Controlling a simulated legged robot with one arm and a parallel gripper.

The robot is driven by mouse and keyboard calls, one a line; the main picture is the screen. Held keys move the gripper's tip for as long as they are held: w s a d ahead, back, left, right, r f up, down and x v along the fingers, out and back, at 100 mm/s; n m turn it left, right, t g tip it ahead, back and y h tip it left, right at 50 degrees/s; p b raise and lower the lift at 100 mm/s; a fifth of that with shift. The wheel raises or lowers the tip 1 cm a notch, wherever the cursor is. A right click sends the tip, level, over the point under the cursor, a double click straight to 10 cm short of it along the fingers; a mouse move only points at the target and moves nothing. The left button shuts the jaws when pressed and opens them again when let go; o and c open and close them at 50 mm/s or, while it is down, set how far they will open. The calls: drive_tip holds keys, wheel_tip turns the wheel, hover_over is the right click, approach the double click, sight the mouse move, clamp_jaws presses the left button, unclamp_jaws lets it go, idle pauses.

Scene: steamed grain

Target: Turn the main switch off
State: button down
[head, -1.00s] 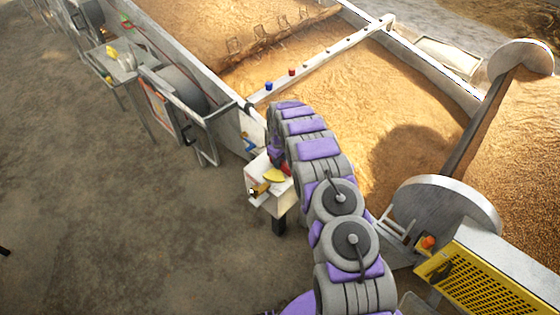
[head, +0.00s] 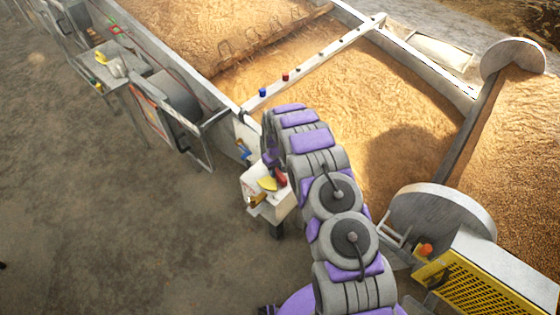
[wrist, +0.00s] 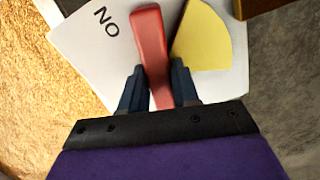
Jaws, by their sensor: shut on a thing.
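The main switch is a red lever (wrist: 153,60) on a white panel (wrist: 85,45), beside a yellow quarter-round plate (wrist: 205,38). In the wrist view my gripper (wrist: 158,92) has its two dark fingers on either side of the lever's lower part and is shut on it. Black letters on the panel, left of the lever, appear upside down and look like ON. In the head view the red lever (head: 280,177) and yellow plate (head: 267,184) show on a white box (head: 254,190) left of my arm. My fingers are hidden there.
A grain-filled trough (head: 340,90) lies behind and right of the box. A crossbar carries a blue button (head: 262,92) and a red one (head: 285,77). A yellow grille (head: 455,285) stands at lower right. The ground at left is free.

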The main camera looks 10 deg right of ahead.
drive_tip(key=m+p, duration=0.1)
drive_tip(key=m, duration=0.2)
drive_tip(key=shift+a+r+p, duration=0.1)
drive_tip(key=shift+a+p, duration=0.05)
drive_tip(key=shift+p, duration=0.15)
drive_tip(key=m+p, duration=0.2)
drive_tip(key=m, duration=0.2)
drive_tip(key=shift+a, duration=0.2)
drive_tip(key=m+p, duration=0.1)
drive_tip(key=m, duration=0.1)
drive_tip(key=m+p, duration=0.2)
drive_tip(key=m, duration=0.1)
drive_tip(key=shift+a+m, duration=0.2)
drive_tip(key=shift+m, duration=0.1)
drive_tip(key=shift+w+m+p, duration=0.15)
drive_tip(key=shift+m+p, duration=0.6)
drive_tip(key=shift+m, duration=0.55)
drive_tip(key=c, duration=0.9)
unclamp_jaws()
drive_tip(key=shift+a, duration=0.1)
